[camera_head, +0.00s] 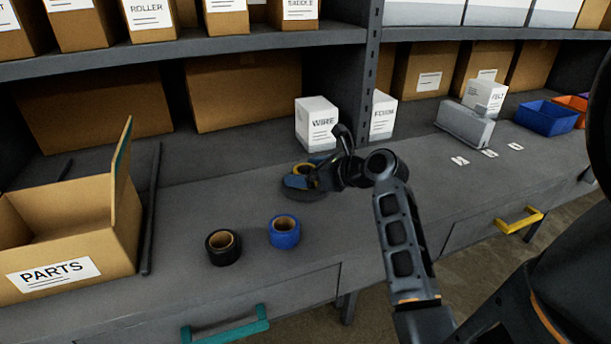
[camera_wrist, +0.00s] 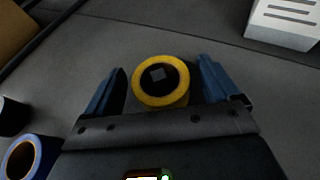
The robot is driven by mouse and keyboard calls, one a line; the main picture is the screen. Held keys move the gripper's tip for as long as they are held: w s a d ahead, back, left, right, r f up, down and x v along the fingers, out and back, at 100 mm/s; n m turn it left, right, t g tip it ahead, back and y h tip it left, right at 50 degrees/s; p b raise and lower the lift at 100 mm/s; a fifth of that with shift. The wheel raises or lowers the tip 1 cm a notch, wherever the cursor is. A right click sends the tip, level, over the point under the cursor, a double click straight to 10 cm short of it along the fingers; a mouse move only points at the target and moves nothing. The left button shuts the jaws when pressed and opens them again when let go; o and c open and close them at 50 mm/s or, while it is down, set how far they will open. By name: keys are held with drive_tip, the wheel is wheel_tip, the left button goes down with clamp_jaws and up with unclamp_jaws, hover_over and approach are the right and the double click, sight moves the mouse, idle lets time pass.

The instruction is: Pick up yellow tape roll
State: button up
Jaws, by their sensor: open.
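The yellow tape roll (camera_wrist: 175,95) lies on the grey worktop between the fingers of my gripper (camera_wrist: 160,88) in the wrist view. Its core looks dark, with a small grey patch inside. My gripper is open, with one blue finger on each side of the roll and gaps left between them.
A black tape roll (camera_head: 223,247) and a blue tape roll (camera_head: 284,232) stand nearer the front edge. A white WIRE box (camera_head: 317,124) is close behind my gripper. A PARTS carton (camera_head: 75,240) is at left. The shelf (camera_head: 190,58) hangs above the back.

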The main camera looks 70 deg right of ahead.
drive_tip(key=c, duration=1.1)
